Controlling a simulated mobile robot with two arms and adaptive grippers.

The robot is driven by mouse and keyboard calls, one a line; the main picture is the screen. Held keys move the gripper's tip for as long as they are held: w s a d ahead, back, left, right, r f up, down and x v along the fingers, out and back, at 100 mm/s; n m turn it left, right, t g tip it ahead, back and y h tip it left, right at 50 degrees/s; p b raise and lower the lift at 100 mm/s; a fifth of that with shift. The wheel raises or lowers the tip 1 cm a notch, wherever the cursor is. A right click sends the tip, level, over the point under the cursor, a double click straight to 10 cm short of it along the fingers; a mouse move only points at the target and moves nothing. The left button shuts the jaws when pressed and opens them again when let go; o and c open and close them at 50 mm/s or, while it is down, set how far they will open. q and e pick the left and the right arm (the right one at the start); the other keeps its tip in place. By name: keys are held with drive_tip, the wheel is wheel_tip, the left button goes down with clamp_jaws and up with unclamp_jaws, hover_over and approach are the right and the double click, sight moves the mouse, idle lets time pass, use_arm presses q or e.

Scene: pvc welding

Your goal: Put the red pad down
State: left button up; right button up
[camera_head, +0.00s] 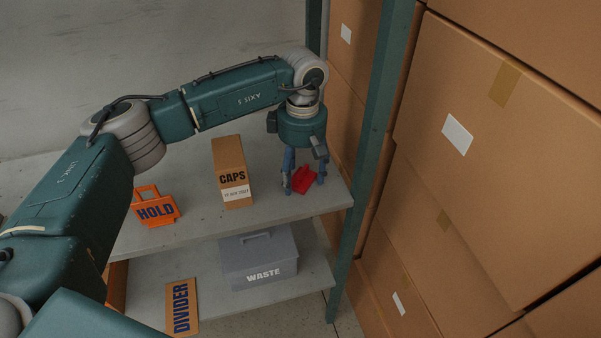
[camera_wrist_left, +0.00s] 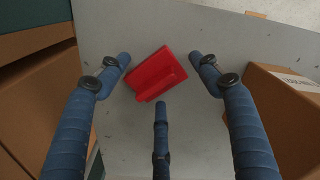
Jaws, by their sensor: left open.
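The red pad (camera_head: 304,179) is on the right part of the grey upper shelf (camera_head: 195,215), with its raised grip on top. My left gripper (camera_head: 304,187) points down over it with blue fingers. In the left wrist view the red pad (camera_wrist_left: 156,74) lies between the spread fingers of my left gripper (camera_wrist_left: 160,80). Gaps show between the pad and the fingertips, so the gripper is open. My right gripper is in neither view.
The CAPS box (camera_head: 231,173) stands just left of the gripper. An orange HOLD sign (camera_head: 155,207) is farther left. A green post (camera_head: 370,150) and stacked cartons (camera_head: 500,150) close off the right. Below are a grey WASTE box (camera_head: 258,258) and a DIVIDER board (camera_head: 182,307).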

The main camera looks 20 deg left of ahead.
sight(301, 172)
use_arm(q)
drive_tip(key=shift+r, duration=0.4)
wheel_tip(301, 172, up, 12)
drive_tip(key=b, duration=0.3)
drive_tip(key=shift+f+b, duration=0.2)
drive_tip(key=shift+b, duration=0.2)
drive_tip(key=shift+d, duration=0.1)
drive_tip(key=shift+f, duration=0.1)
